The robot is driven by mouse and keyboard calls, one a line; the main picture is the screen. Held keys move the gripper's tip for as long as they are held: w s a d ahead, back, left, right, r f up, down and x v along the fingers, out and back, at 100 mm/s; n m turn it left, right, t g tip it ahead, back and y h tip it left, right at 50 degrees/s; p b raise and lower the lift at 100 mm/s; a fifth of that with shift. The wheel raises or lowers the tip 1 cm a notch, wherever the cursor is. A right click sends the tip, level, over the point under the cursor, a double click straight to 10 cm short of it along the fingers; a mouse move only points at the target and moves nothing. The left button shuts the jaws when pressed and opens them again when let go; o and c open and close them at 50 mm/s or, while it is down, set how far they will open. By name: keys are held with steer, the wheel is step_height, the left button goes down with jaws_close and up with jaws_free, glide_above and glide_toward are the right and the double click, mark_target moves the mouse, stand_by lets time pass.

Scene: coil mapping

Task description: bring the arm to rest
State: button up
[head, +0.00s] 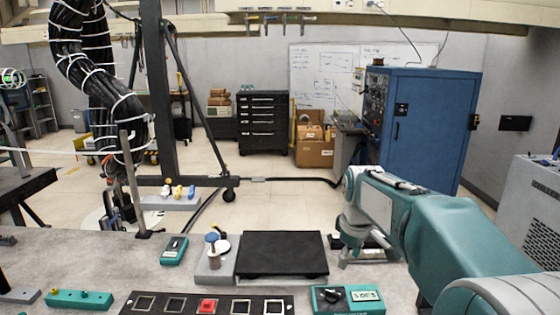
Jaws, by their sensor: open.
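My arm (440,228) is teal and white. It reaches in from the lower right and stretches toward the middle of the workbench. My gripper (362,256) is at its far end, pointing down just right of a flat black plate (282,254). Its fingers are open and small in the view, and I see nothing held between them. Part of the gripper overlaps the bench edge and a dark item beside the plate.
The grey workbench (110,262) holds a teal meter (174,250), a grey block with a blue-topped knob (213,255), a black strip with square frames (180,304) and a teal box (349,299). Thick black cables (85,70) hang at left. A blue cabinet (428,125) stands behind.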

steer(key=s+f+m+t, duration=0.1)
steer(key=s+m+t, duration=0.2)
steer(key=s, duration=2.3)
steer(key=m, duration=0.5)
steer(key=shift+s+t, duration=0.3)
steer(key=shift+s, duration=0.1)
steer(key=shift+f, duration=0.1)
